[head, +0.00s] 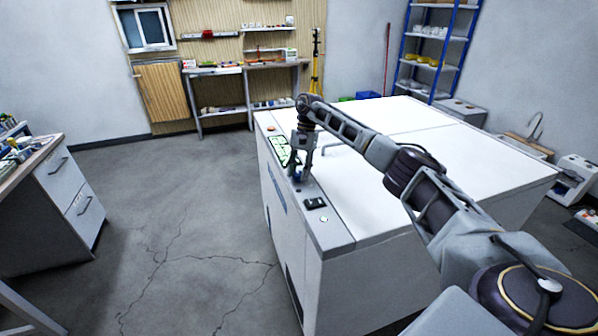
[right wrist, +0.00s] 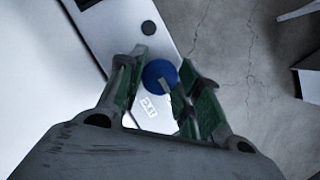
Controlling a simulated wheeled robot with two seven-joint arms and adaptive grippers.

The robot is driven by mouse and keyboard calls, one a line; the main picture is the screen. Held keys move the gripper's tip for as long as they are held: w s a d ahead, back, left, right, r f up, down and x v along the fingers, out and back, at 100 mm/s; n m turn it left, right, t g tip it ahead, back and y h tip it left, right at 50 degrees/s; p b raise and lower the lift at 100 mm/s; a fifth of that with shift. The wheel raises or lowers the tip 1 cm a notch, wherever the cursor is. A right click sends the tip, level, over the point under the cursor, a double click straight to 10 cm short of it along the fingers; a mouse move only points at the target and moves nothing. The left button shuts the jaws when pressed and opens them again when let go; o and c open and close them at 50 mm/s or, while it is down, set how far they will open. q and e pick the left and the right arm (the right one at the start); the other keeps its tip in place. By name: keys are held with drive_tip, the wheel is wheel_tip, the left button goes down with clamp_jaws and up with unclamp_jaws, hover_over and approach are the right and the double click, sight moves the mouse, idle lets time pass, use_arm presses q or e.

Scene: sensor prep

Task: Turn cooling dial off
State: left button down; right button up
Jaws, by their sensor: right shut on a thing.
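The cooling dial (right wrist: 158,72) is a round blue knob with a pale pointer mark, on the light panel strip of the white machine (head: 400,165). My right gripper (head: 297,176) reaches down onto that strip, near the machine's left edge. In the right wrist view its two green-padded fingers (right wrist: 163,70) stand on either side of the dial and are shut on it. A small white printed label (right wrist: 149,107) lies beside the dial. My left gripper is not in view.
A drawer cabinet (head: 82,205) stands at the left. The grey floor (head: 190,210) between is clear.

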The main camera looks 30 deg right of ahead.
drive_tip(key=o, duration=1)
drive_tip(key=shift+o, duration=0.2)
drive_tip(key=v, duration=1.2)
drive_tip(key=shift+a, duration=0.1)
idle(0.5)
